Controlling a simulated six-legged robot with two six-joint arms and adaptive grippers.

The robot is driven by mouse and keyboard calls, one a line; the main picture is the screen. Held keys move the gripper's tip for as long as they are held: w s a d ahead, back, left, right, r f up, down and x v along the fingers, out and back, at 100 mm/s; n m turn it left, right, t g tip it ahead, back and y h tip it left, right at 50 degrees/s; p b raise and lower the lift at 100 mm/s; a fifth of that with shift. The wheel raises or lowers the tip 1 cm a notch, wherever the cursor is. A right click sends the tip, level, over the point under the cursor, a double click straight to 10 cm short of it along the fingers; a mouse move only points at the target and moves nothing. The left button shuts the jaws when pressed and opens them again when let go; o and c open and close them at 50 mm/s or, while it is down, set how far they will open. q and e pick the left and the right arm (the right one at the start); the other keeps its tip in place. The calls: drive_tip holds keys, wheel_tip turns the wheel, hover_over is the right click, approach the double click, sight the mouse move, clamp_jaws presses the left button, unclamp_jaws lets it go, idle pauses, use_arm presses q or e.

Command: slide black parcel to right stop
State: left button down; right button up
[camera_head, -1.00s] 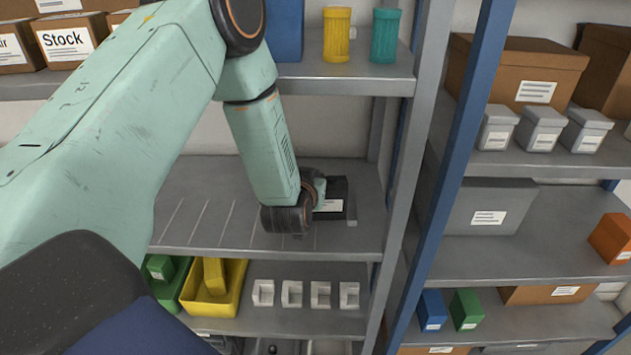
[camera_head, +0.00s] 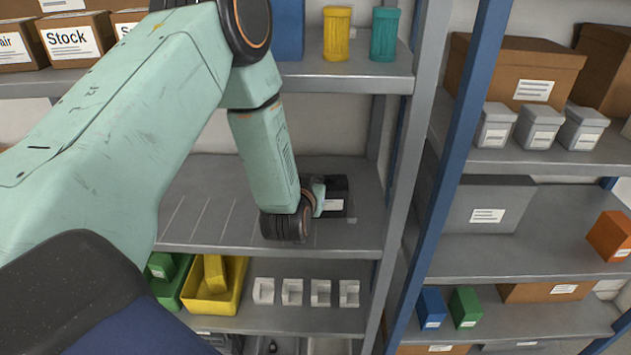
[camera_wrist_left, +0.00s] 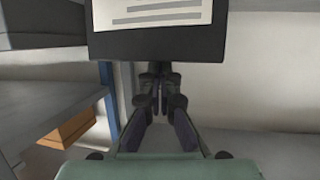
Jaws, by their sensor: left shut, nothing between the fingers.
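The black parcel (camera_head: 335,188) with a white label lies on the middle grey shelf, near its right end. In the left wrist view the fingers (camera_wrist_left: 158,85) are shut and empty, just below the parcel's dark labelled face (camera_wrist_left: 200,46). Contact is unclear. My right gripper is not in view.
The grey shelf (camera_head: 200,225) has several pale lines and is bare to the left. A grey upright (camera_head: 398,180) closes its right end. The shelf above holds yellow (camera_head: 337,35) and teal (camera_head: 384,35) cups. Yellow and green bins (camera_head: 215,290) stand below.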

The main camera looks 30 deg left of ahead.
use_arm(q)
drive_tip(key=shift+s+f+p, duration=0.1)
drive_tip(key=shift+s+p, duration=0.15)
drive_tip(key=shift+p, duration=0.2)
drive_tip(key=shift+w+a+r+p, duration=0.1)
drive_tip(key=shift+r+p, duration=0.1)
drive_tip(key=shift+p, duration=0.1)
drive_tip(key=shift+w+a, duration=0.1)
drive_tip(key=shift+w+r, duration=0.1)
